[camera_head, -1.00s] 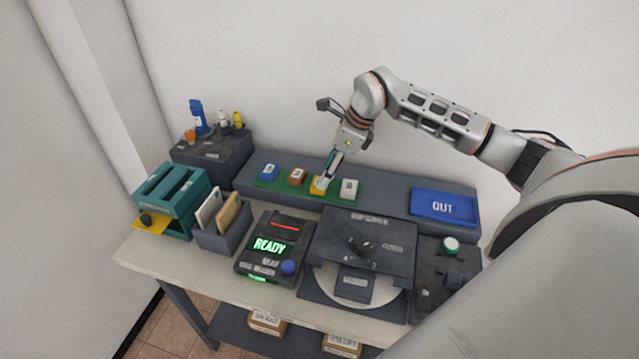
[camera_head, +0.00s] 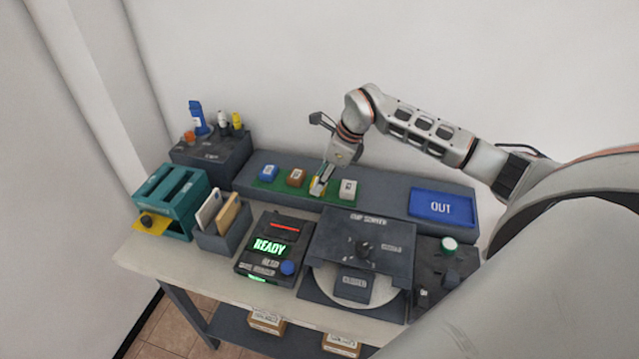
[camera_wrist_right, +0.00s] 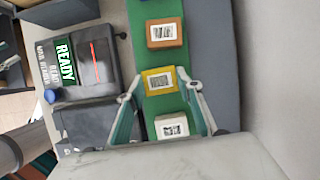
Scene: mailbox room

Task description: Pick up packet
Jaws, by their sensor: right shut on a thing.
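My right gripper (camera_head: 318,188) points down at the green strip (camera_head: 333,196) on the raised grey shelf. In the right wrist view, its two fingers (camera_wrist_right: 162,82) are on either side of a yellow packet (camera_wrist_right: 159,79) with a printed label, and it is shut on this packet. The packet is still at the strip; I cannot tell whether it touches it. In the head view the gripper mostly hides it. A white packet (camera_head: 348,188) is to its right; a brown packet (camera_head: 296,177) and a blue packet (camera_head: 268,172) are to its left. My left gripper is not in view.
A blue OUT tray (camera_head: 443,205) lies at the shelf's right end. A teal rack (camera_head: 171,195) and an envelope holder (camera_head: 222,228) stand left. The wall is close behind.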

